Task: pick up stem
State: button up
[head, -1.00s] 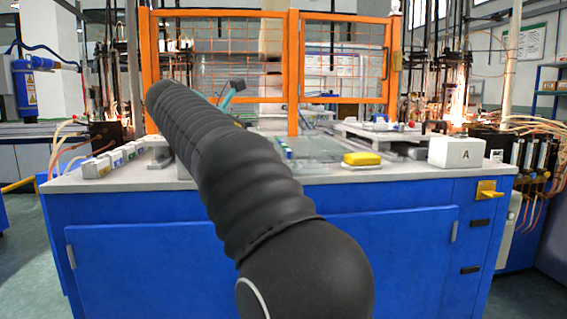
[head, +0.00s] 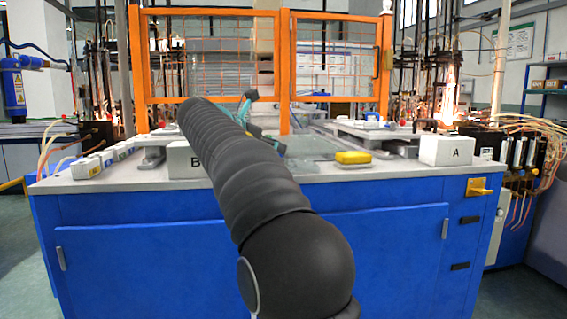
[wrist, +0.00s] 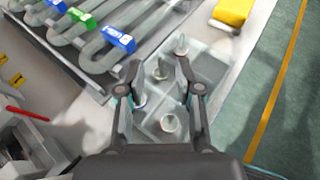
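Several small clear glass stems, including one at the front (wrist: 168,122) and one at the far end (wrist: 181,46), stand on a clear plate (wrist: 205,66) in the wrist view. My gripper (wrist: 157,74) is above the plate, its two fingers apart on either side of some stems. It looks empty, and I cannot tell whether a finger touches a stem. In the head view, the clear plate (head: 308,148) lies mid-table, and the stems are too small to make out. My arm hides much of my gripper there.
A yellow box (head: 353,157) and white box A (head: 447,151) are on the right of the table, white box B (head: 184,160) on the left. Curved tubes with a blue label (wrist: 120,40) lie left of the plate. An orange fence (head: 287,70) stands behind.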

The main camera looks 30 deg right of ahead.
jog(key=x, duration=0.4)
jog(key=shift+w+d+f, duration=0.1)
jog(key=shift+d+f, duration=0.05)
jog(key=shift+d, duration=0.2)
grip_shut()
jog(key=shift+r, duration=1.85)
jog(key=s+d+r, duration=0.1)
jog(key=s+r, duration=0.6)
jog(key=s, duration=0.4)
jog(key=shift+s+d+r, duration=0.15)
jog(key=shift+s+d, duration=0.05)
jog(key=shift+s, duration=0.15)
